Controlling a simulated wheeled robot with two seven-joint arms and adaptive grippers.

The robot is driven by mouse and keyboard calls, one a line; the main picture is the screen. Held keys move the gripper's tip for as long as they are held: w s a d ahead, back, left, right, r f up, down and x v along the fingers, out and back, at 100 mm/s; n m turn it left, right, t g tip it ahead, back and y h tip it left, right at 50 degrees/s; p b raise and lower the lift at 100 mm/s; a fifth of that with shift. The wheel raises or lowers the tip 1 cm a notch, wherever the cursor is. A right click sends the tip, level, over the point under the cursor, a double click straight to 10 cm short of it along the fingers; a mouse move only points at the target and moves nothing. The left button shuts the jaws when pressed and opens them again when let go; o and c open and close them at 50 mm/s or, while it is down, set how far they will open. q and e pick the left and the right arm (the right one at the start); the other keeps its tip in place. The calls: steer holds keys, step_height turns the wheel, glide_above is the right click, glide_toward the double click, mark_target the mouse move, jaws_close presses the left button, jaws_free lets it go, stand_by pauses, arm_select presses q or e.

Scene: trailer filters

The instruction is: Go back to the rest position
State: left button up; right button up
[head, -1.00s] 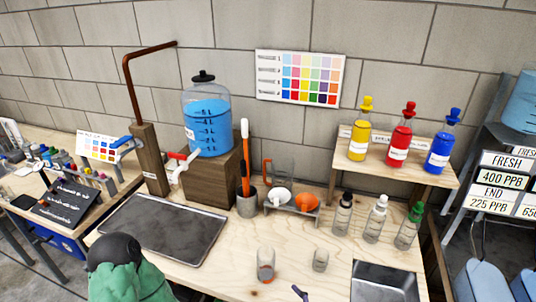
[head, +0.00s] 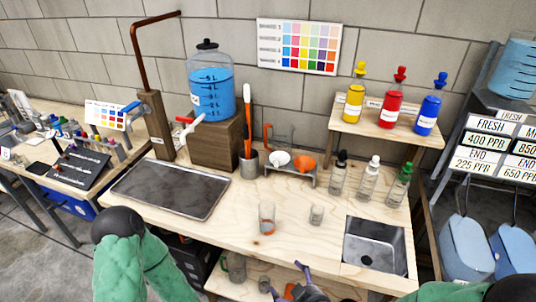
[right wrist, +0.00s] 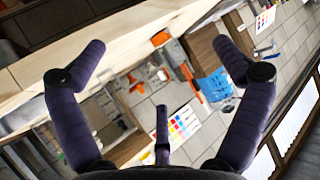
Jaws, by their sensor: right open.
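My right gripper (head: 303,283) shows at the bottom edge of the head view, in front of the bench's front edge. In the right wrist view its two dark purple fingers (right wrist: 160,58) are spread wide with nothing held between them. My left arm's green sleeve and black joint show at the lower left of the head view; the left gripper itself is out of sight. On the wooden bench (head: 290,232) stand a small glass with orange at its base (head: 267,218) and a smaller clear glass (head: 316,215), both apart from the right gripper.
A sink (head: 374,243) is at the bench's right, a dark tray (head: 172,188) at its left. A blue water tank (head: 211,92), three dropper bottles (head: 369,182) and a shelf (head: 387,127) of coloured bottles stand behind. A glass mug (head: 235,268) sits below the bench top.

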steer(key=s+d+f+m+g, duration=0.1)
steer(key=s+f+m+g, duration=0.2)
steer(key=f, duration=0.9)
steer(key=s+d+f+m+g+h, duration=0.1)
steer(key=s+f+g, duration=0.4)
steer(key=f, duration=0.7)
steer(key=shift+s+d+f+m+g, duration=0.35)
steer(key=shift+d+m+g, duration=0.35)
steer(key=shift+m+g, duration=0.4)
